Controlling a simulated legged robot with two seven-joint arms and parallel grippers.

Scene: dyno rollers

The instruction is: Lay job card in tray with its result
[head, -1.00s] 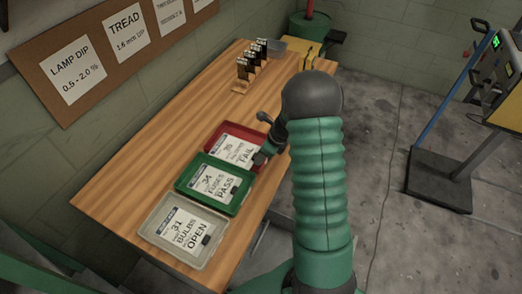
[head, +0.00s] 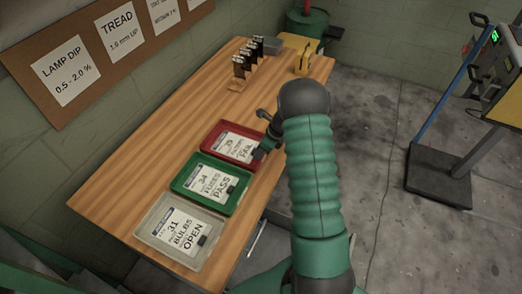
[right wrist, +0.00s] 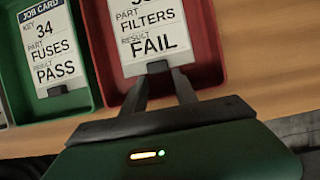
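The job card for filters, marked FAIL (head: 238,147), lies face up over the red tray (head: 208,138). It also shows in the right wrist view (right wrist: 152,42), where its top is cut off. My right gripper (right wrist: 159,74) reaches over the red tray's near edge, its two fingers closed around the dark clip at the card's lower edge. In the head view my right gripper (head: 261,150) is small and partly behind my arm. I cannot tell whether the card touches the tray floor. My left gripper is not in view.
The green tray (head: 183,178) holds the fuses PASS card (head: 212,182). The grey tray (head: 146,225) holds the bulbs OPEN card (head: 182,234). A rack of dark-topped items (head: 247,58) and a yellow object (head: 303,60) stand farther back on the wooden bench (head: 160,130).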

